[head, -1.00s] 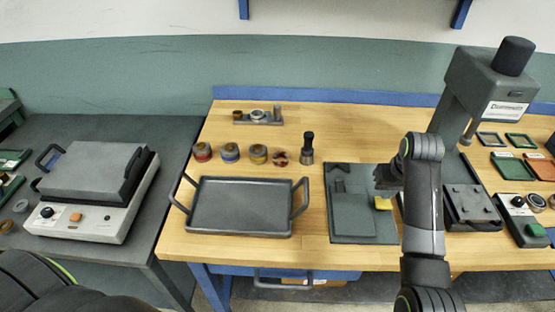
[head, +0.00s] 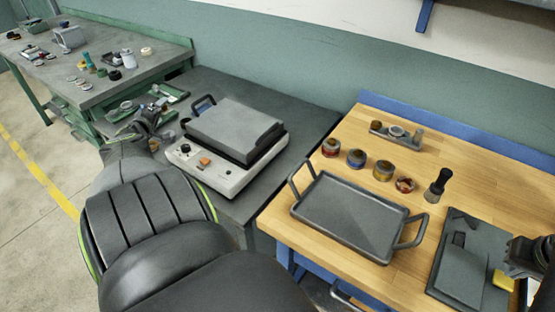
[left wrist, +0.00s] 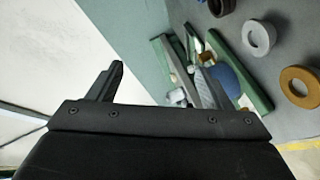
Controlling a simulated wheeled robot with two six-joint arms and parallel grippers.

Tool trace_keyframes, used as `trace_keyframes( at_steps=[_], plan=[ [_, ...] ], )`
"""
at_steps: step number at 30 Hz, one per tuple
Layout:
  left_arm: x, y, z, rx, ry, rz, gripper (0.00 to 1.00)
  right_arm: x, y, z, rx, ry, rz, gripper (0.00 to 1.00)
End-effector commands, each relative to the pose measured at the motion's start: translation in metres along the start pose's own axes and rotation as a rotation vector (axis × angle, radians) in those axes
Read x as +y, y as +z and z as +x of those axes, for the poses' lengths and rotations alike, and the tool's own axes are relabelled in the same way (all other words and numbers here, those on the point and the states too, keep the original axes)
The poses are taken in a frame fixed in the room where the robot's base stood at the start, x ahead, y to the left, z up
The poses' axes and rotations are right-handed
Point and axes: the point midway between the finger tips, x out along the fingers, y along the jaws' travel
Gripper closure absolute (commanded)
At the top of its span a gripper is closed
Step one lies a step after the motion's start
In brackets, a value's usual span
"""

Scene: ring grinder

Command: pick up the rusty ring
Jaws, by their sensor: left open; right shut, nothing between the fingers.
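In the left wrist view, an orange-brown, rusty-looking ring (left wrist: 300,86) lies on the dark grey surface at the right edge. A pale grey ring (left wrist: 259,38) and a dark brown ring (left wrist: 221,5) lie beyond it. My left gripper (left wrist: 160,82) is open and empty; the rings are to the right of its fingers, apart from them. In the head view my left gripper (head: 150,120) is over the left end of the dark bench, and my arm hides most of the rings there. My right gripper (head: 524,258) is shut and empty at the right edge.
A grey-lidded machine (head: 230,148) stands on the dark bench right of my left gripper. Green-framed trays (head: 167,97) lie behind the gripper. The wooden bench holds a handled tray (head: 349,214), several coloured round pieces (head: 356,158) and a black-handled tool (head: 437,185).

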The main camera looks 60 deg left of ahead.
Motion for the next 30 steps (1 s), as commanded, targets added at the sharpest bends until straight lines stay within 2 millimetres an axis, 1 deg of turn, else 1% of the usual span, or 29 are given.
trace_keyframes(
  at_steps=[1,3,6,9,11,15,19,21,23,24,27,30],
  plan=[
    [0.031,0.011,0.021,0.004,0.034,0.045,0.27,0.000,0.000,0.000,0.000,0.000,0.000,1.00],
    [0.051,0.023,0.037,0.010,0.034,0.121,0.27,0.000,0.000,0.000,0.000,0.000,0.000,1.00],
    [0.079,0.042,0.056,0.010,0.026,0.233,0.27,0.000,0.000,0.000,0.000,0.000,0.000,1.00],
    [0.107,0.063,0.071,0.001,0.015,0.345,0.27,0.000,0.000,0.000,0.000,0.000,0.000,1.00],
    [0.125,0.077,0.079,-0.010,0.009,0.414,0.27,0.000,0.000,0.000,0.000,0.000,0.000,1.00],
    [0.167,0.108,0.091,-0.048,-0.002,0.580,0.27,0.000,0.000,0.000,0.000,0.000,0.000,1.00],
    [0.206,0.139,0.096,-0.099,-0.005,0.745,0.27,0.000,0.000,0.000,0.000,0.000,0.000,1.00],
    [0.228,0.156,0.095,-0.132,-0.001,0.838,0.27,0.000,0.000,0.000,0.000,0.000,0.000,1.00],
    [0.245,0.171,0.093,-0.163,0.004,0.921,0.27,0.000,0.000,0.000,0.000,0.000,0.000,1.00],
    [0.257,0.180,0.091,-0.184,0.011,0.976,0.27,0.000,0.000,0.000,0.000,0.000,0.000,1.00],
    [0.286,0.204,0.083,-0.241,0.032,1.123,0.27,0.000,0.000,0.000,0.000,0.000,0.000,1.00],
    [0.307,0.229,0.072,-0.302,0.057,1.274,0.27,0.000,0.000,0.000,0.000,0.000,0.000,1.00]
  ],
)
